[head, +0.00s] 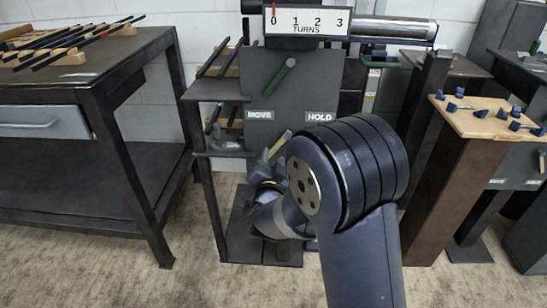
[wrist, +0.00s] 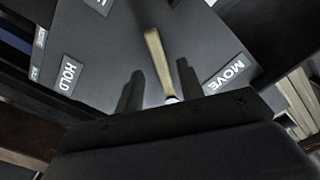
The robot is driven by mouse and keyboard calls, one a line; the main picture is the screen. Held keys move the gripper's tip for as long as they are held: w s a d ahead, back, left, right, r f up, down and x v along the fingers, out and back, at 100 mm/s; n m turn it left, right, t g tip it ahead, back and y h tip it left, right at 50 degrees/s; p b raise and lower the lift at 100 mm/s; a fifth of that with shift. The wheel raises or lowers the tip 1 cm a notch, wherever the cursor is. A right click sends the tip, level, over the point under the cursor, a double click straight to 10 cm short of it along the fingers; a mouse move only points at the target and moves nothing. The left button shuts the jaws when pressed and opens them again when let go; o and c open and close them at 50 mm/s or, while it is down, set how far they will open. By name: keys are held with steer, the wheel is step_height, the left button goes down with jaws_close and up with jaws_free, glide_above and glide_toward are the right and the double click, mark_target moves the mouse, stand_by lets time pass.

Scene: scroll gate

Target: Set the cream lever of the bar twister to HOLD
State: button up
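The bar twister's dark panel (head: 268,84) carries a MOVE label (head: 260,115) at left and a HOLD label (head: 320,117) at right. The cream lever (head: 281,143) is below them, leaning up and right; my arm hides part of it. In the wrist view the cream lever (wrist: 156,55) stands between the two fingers of my gripper (wrist: 160,80), with gaps on both sides. The gripper is open around it. There the HOLD label (wrist: 69,75) is at left and the MOVE label (wrist: 224,74) at right.
The turns scale (head: 307,21) above has a red mark at 0. A dark workbench (head: 75,75) stands at left, and a wooden-topped stand (head: 470,118) with blue knobs at right.

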mark_target(277, 145)
steer(key=shift+w, duration=1.4)
steer(key=shift+c, duration=0.3)
steer(key=shift+d, duration=0.1)
jaws_close()
